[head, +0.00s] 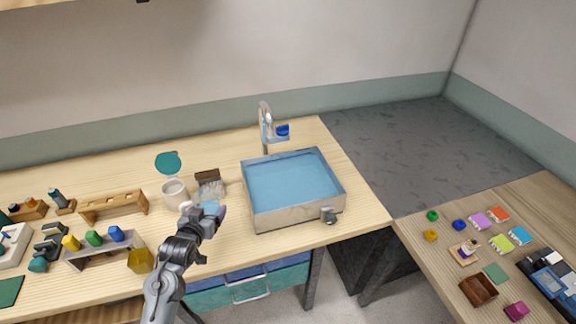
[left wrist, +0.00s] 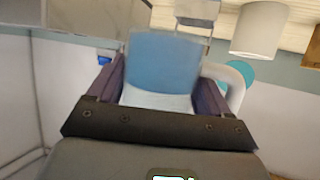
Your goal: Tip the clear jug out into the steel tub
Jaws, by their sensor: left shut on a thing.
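The clear jug (head: 209,206) shows as a small pale-blue see-through shape at the end of my left arm, left of the steel tub. In the left wrist view the jug (left wrist: 165,62) is between the purple fingers, with a blue part, a paler part and a white looped handle on its right. My left gripper (head: 211,211) is shut on it; it also shows in the left wrist view (left wrist: 163,95). The steel tub (head: 285,216) stands right of the jug, apart from it, with a blue inside. I cannot tell the jug's exact tilt. My right gripper is not in view.
Wooden racks (head: 113,206) fill the left; a side table (head: 405,235) holds small coloured items.

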